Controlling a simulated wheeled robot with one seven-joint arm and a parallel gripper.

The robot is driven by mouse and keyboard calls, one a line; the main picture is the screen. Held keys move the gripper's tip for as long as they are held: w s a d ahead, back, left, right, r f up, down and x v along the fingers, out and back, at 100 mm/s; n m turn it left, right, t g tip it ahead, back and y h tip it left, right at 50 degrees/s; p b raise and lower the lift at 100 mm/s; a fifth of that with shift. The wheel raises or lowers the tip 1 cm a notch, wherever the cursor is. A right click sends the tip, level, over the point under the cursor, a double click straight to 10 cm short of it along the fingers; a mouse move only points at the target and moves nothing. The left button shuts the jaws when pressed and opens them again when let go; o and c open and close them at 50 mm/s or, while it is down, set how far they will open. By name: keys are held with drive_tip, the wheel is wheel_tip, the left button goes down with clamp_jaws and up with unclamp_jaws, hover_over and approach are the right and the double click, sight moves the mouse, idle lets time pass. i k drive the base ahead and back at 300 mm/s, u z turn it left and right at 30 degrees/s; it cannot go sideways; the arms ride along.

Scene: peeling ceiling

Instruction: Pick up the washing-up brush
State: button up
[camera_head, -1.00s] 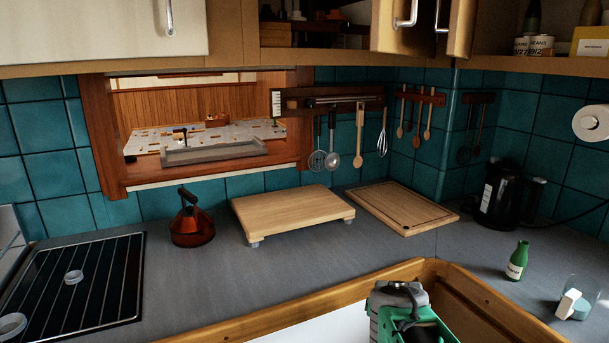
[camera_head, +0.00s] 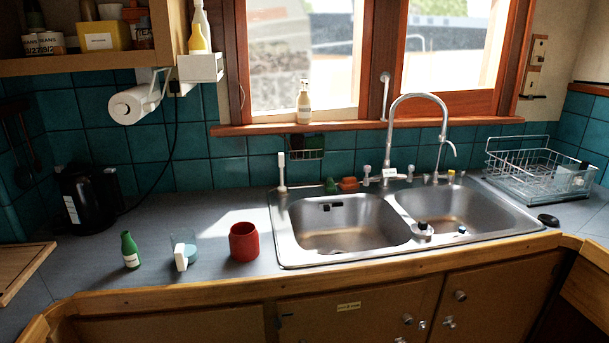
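A slim upright white-handled item (camera_head: 282,170) stands at the back left corner of the steel sink. It may be the washing-up brush, but I cannot tell for sure at this size. A small white and teal item (camera_head: 181,256) sits by a clear glass on the left counter; I cannot tell what it is. My gripper is not in view.
The double sink (camera_head: 330,258) has a tall curved tap (camera_head: 446,120). A red cup (camera_head: 244,242), a green bottle (camera_head: 130,250) and a black kettle (camera_head: 78,200) stand left of it. A wire dish rack (camera_head: 515,182) stands right. Wooden trim edges the counter.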

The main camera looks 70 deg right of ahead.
sight(282, 189)
drive_tip(key=u, duration=1.75)
drive_tip(key=k, duration=1.5)
drive_tip(key=z, duration=1.15)
drive_tip(key=i, duration=0.4)
drive_tip(key=z, duration=0.05)
